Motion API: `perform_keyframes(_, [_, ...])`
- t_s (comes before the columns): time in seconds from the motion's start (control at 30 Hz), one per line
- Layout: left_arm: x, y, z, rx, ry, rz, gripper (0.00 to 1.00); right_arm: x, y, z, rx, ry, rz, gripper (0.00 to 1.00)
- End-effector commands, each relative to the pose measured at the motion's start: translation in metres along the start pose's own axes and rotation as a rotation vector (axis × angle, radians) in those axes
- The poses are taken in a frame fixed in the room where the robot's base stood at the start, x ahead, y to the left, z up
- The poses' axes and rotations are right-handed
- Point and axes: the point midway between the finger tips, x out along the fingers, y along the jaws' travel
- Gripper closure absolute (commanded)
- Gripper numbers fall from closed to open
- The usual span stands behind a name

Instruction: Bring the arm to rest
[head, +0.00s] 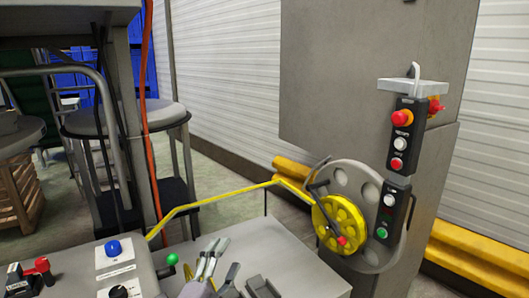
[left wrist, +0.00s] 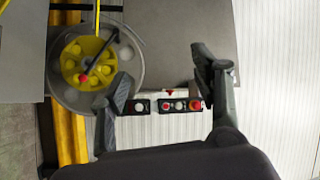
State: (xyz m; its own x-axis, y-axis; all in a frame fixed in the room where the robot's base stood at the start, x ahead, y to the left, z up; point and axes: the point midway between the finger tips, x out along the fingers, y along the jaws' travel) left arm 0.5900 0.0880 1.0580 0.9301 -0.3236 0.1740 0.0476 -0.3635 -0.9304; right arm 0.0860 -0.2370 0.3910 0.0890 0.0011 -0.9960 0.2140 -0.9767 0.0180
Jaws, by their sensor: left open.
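My left gripper (head: 222,258) is at the bottom middle of the head view, above the grey bench top. Its fingers are spread, with nothing between them. In the left wrist view its two dark fingers (left wrist: 162,82) stand wide apart and empty. Beyond them are the grey disc with the yellow wheel, and the button box. My right gripper does not show in either view.
A yellow wheel (head: 341,222) with a crank sits on a grey machine (head: 346,92) at the right. A button box (head: 402,140) hangs beside it. A control panel (head: 80,275) is at the lower left. The bench top (head: 300,262) has bare room.

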Motion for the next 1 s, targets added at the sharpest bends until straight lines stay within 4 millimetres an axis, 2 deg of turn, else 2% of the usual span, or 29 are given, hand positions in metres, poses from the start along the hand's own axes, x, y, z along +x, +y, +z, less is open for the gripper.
perform_keyframes(0.03, [-0.023,0.018,0.023,-0.137,-0.131,0.054,0.42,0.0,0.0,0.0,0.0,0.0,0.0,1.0])
perform_keyframes(0.1, [-0.058,0.043,0.054,-0.314,-0.316,0.135,0.42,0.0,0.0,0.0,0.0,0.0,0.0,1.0])
perform_keyframes(0.17, [-0.093,0.066,0.073,-0.448,-0.466,0.206,0.42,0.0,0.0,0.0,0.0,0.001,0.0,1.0])
perform_keyframes(0.2, [-0.118,0.082,0.083,-0.53,-0.56,0.254,0.42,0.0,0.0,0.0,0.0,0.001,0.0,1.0])
perform_keyframes(0.3, [-0.179,0.114,0.096,-0.698,-0.769,0.367,0.42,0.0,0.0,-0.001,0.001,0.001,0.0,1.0])
perform_keyframes(0.4, [-0.229,0.135,0.097,-0.811,-0.925,0.456,0.42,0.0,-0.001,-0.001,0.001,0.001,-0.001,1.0])
perform_keyframes(0.5, [-0.269,0.149,0.093,-0.892,-1.045,0.53,0.42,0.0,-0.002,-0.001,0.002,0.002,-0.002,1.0])
perform_keyframes(0.7, [-0.337,0.164,0.078,-1.008,-1.239,0.654,0.42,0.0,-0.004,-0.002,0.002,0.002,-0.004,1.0])
perform_keyframes(0.87, [-0.384,0.169,0.062,-1.075,-1.37,0.743,0.42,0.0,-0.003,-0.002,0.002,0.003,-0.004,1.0])
perform_keyframes(1.0, [-0.377,0.203,0.078,-1.064,-1.37,0.748,0.42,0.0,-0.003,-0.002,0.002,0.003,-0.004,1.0])
